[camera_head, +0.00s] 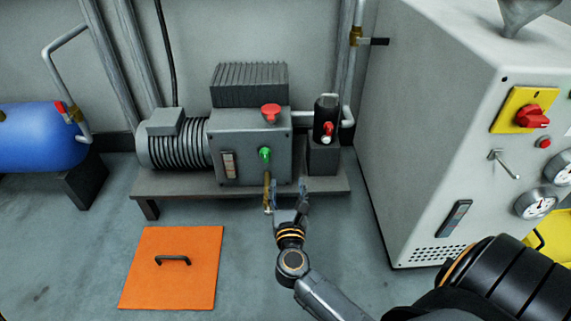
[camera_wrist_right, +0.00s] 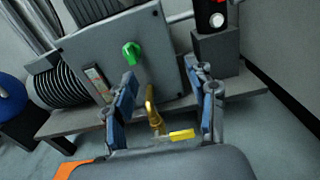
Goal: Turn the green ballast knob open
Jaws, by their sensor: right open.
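The green ballast knob (camera_head: 265,154) sits on the front face of the grey pump box (camera_head: 225,155). In the right wrist view the green knob (camera_wrist_right: 131,52) shows beyond my fingers, a little left of the gap between them. My right gripper (camera_head: 288,187) is open, in front of the box and below and to the right of the knob, apart from it. Its two blue-padded fingers (camera_wrist_right: 166,95) stand apart in the wrist view. A brass drain pipe (camera_wrist_right: 152,110) with a yellow lever (camera_wrist_right: 181,134) shows between and below the fingers. My left gripper is not in view.
A red knob (camera_head: 270,111) sits above the green one. A black canister with a red valve (camera_head: 327,128) stands to the right. The pump rests on a low grey bench (camera_head: 180,184). An orange floor hatch (camera_head: 200,280) lies in front, and a large grey cabinet (camera_head: 430,130) stands right.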

